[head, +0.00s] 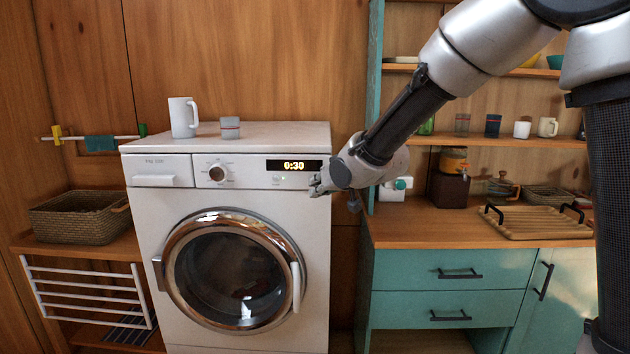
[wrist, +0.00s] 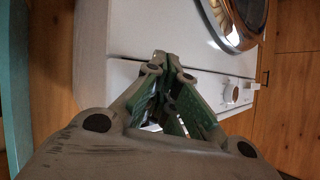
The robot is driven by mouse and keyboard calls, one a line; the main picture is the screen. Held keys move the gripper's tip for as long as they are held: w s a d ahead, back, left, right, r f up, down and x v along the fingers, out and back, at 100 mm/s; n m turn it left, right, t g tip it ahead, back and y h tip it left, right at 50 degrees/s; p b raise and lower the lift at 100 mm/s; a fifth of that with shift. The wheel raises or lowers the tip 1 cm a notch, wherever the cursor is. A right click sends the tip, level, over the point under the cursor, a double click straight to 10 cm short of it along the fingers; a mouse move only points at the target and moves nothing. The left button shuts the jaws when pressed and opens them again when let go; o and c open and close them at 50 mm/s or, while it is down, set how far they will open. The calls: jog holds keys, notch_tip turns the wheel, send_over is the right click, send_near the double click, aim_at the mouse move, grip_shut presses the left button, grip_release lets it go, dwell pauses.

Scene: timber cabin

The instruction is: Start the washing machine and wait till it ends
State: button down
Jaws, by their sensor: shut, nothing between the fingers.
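The white washing machine (head: 237,238) stands against the timber wall in the head view, with its round chrome-rimmed door (head: 236,270) shut. Its display (head: 294,166) is lit and reads 0:30. A round dial (head: 217,173) sits left of the display; small controls lie below the display. My gripper (head: 318,187) is shut and empty at the right end of the control panel, just below and right of the display. I cannot tell whether its tips touch the panel. In the wrist view my gripper (wrist: 168,62) points at the machine front (wrist: 160,30), with the dial (wrist: 232,94) to the right.
A white mug (head: 183,117) and a small cup (head: 230,128) stand on the machine. A wicker basket (head: 80,215) is on the left shelf. A wooden counter (head: 430,222) with teal drawers (head: 447,270) is at right, holding a tray (head: 537,222).

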jog(key=shift+w, duration=0.2)
jog(key=shift+s, duration=0.1)
dwell(0.4)
jog(key=shift+s, duration=0.65)
jog(key=s, duration=0.5)
jog(key=shift+a, duration=0.1)
